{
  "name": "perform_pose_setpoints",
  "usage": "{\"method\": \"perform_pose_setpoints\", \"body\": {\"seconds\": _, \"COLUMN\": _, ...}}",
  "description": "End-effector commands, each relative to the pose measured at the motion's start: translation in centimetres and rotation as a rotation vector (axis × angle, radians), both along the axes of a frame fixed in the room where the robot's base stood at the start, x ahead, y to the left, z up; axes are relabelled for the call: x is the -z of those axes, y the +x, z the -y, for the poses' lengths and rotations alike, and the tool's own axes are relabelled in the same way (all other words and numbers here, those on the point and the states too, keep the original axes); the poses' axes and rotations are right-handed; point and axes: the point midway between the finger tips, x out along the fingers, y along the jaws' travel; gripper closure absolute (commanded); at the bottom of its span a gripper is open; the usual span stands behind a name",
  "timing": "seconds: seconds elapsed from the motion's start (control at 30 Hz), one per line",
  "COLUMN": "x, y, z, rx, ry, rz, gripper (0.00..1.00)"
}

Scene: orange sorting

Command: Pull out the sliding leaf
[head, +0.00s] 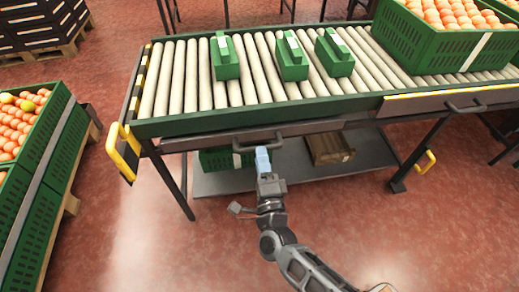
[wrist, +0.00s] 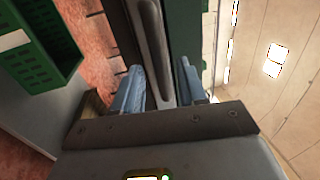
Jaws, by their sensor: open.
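The sliding leaf (head: 310,127) is a dark grey panel under the front rail of the roller conveyor, with a dark bar handle (head: 258,148) on its front. My gripper (head: 263,156) is at this handle, with its blue fingers pointing at it. In the wrist view, my gripper (wrist: 160,85) is open, with one blue finger on each side of a long grey bar-like part (wrist: 152,35) that runs away between them. I cannot tell whether the fingers touch it. The gripper partly hides the handle in the head view.
A green crate of oranges (head: 430,50) is at the right end. Below are a lower shelf (head: 220,182) and a brown box (head: 328,148). Table legs (head: 175,187) flank the free red floor in front.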

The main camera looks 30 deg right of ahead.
Motion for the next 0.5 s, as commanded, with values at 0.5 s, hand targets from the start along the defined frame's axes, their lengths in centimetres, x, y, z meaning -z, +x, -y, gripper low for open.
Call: {"method": "perform_pose_setpoints", "body": {"seconds": 0.5, "x": -0.7, "y": 3.4, "z": 1.2, "rx": -0.001, "ry": -0.002, "rz": -0.002, "gripper": 0.59}}
